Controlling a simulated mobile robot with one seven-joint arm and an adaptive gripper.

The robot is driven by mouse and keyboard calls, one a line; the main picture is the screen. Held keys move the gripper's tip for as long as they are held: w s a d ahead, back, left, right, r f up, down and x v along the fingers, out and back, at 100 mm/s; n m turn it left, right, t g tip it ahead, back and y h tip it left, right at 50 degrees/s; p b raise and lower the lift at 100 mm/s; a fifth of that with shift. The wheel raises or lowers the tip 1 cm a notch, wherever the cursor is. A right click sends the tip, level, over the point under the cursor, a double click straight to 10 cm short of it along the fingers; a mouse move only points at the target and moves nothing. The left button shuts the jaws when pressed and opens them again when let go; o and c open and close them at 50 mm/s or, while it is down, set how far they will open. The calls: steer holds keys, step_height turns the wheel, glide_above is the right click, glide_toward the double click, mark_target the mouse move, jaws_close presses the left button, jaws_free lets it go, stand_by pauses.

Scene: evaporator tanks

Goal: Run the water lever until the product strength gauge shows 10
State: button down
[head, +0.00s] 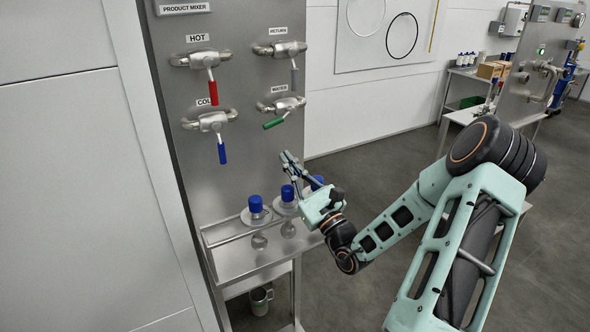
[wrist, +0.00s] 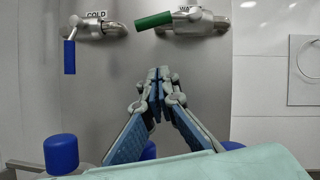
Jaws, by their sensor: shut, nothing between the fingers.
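The water lever (head: 276,122) has a green handle on a metal valve under a label reading "WATER". Its handle is tilted, pointing down to the left in the head view. In the wrist view the green handle (wrist: 154,20) is at the top, close to horizontal. My gripper (head: 286,157) is below the water lever, apart from it. In the wrist view its fingertips (wrist: 158,73) are together with nothing between them, below the green handle and in front of the steel panel. No product strength gauge with a readable value is visible in either view.
The panel, labelled "PRODUCT MIXER", also carries the red hot lever (head: 212,88), the blue cold lever (head: 221,152) and the grey return lever (head: 294,78). Blue-capped bottles (head: 256,205) stand on the shelf (head: 225,262) below. A mug (head: 261,300) sits underneath.

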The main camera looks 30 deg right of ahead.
mark_target(280, 118)
step_height(280, 118, up, 6)
steer(key=w+a+p, duration=0.1)
steer(key=w, duration=0.1)
steer(key=shift+w+a+f, duration=0.25)
steer(key=shift+w, duration=0.15)
steer(key=shift+s+a+r+p, duration=0.1)
steer(key=shift+a+r+p, duration=0.25)
steer(key=shift+r+p, duration=0.7)
steer(key=shift+f, duration=0.25)
